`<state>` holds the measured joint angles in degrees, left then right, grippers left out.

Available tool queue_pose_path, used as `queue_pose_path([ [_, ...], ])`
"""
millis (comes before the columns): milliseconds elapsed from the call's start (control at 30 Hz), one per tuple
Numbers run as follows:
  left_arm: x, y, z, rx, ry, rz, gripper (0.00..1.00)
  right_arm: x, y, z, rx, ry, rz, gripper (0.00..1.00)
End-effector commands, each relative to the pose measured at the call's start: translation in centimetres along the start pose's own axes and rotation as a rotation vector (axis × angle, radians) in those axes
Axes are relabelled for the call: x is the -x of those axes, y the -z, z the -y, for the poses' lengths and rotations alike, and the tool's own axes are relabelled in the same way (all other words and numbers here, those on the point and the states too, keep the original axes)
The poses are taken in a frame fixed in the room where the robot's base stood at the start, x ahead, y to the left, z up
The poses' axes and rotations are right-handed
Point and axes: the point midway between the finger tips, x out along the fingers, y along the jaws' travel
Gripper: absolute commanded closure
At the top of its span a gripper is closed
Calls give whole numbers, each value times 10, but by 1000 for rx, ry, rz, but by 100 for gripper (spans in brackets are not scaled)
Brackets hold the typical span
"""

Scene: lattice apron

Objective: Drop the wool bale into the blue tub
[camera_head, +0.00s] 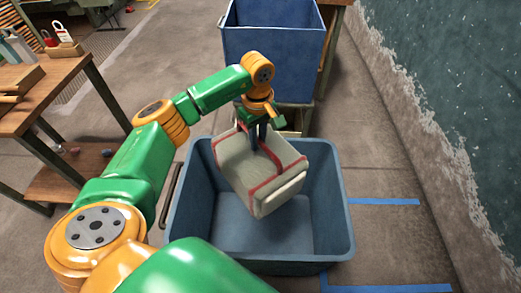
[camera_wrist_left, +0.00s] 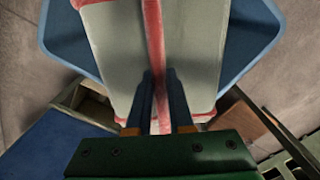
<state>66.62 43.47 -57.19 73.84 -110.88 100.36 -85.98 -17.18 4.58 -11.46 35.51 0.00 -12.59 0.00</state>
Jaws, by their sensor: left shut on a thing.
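The wool bale (camera_head: 250,175) is a grey-white block with red straps, hanging tilted over the open blue tub (camera_head: 345,215). My left gripper (camera_head: 260,140) is shut on it from above. In the left wrist view the two dark fingers of the gripper (camera_wrist_left: 161,100) close around the red strap on the bale (camera_wrist_left: 195,45), and the tub rim (camera_wrist_left: 250,45) shows beyond it. The tub's visible floor is bare; the bale hides part of it. I cannot tell how far the bale's underside is from the floor. My right gripper is not in view.
A second, darker blue bin (camera_head: 275,45) stands on a raised support behind the tub. A wooden workbench (camera_head: 45,100) with tools and padlocks is at the left. Blue tape (camera_head: 385,201) marks the floor right of the tub, before a rough wall (camera_head: 440,100).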

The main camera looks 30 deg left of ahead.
Motion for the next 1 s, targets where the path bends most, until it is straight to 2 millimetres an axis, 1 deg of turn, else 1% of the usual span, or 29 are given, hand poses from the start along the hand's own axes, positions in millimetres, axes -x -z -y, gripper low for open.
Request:
queue_pose_path([
  [133, -3, 1, 0, 5, -2, 0, 100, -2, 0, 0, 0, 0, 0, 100],
  [267, -14, 1, 0, 5, -2, 0, 100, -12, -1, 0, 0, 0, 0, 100],
  [500, -47, 0, 0, 3, -2, 1, 100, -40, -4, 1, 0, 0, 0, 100],
  [600, -58, 0, 0, 3, -2, 0, 100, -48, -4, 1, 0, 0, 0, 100],
  [700, -61, 1, 0, 3, -3, 0, 100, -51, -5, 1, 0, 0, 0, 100],
  [900, -59, 1, 0, 3, -3, 0, 100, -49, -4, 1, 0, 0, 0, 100],
  [933, -59, 1, 0, 3, -3, 0, 78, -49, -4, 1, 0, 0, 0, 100],
  [967, -59, 1, 0, 3, -3, 0, 70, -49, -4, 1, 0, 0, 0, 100],
  [1000, -59, 1, 0, 3, -3, 0, 59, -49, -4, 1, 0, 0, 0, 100],
])
